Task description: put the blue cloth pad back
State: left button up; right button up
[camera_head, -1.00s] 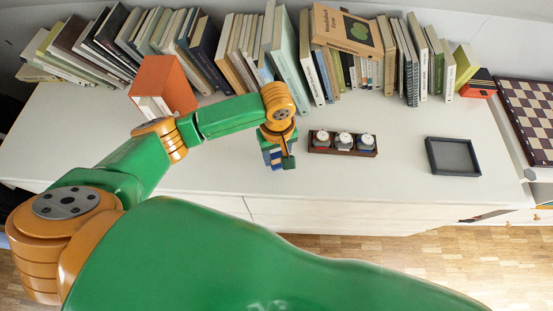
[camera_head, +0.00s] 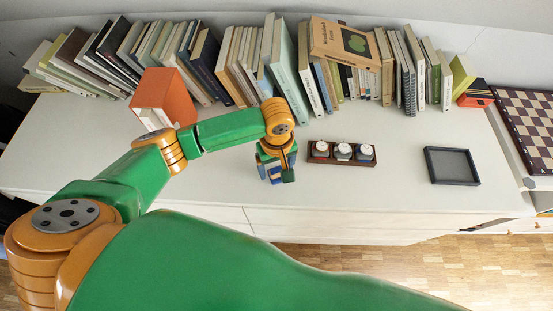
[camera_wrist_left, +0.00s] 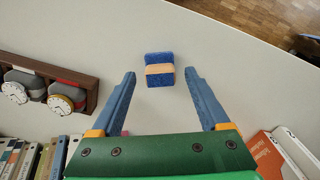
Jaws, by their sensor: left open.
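The blue cloth pad (camera_wrist_left: 160,62) lies on the white top in the left wrist view. It is a small dark blue block with a tan band around its middle. My left gripper (camera_wrist_left: 160,74) is open, with one blue finger on either side of the pad and a visible gap to each. In the head view my left gripper (camera_head: 276,176) points down over the cabinet top, left of the watch box. There the pad is hard to tell from the blue fingers. My right gripper is not in view.
A brown box with several watches (camera_head: 341,161) stands right of the gripper. A dark empty tray (camera_head: 452,167) lies farther right, and a checkered board (camera_head: 527,125) at the right edge. Books (camera_head: 300,65) line the back. An orange box (camera_head: 163,97) stands behind my left arm.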

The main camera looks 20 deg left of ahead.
aim_at(277, 171)
pick_arm(q)
notch_tip(277, 171, up, 11)
jog(key=p, duration=0.1)
jog(key=shift+f, duration=0.15)
jog(key=shift+s+f, duration=0.1)
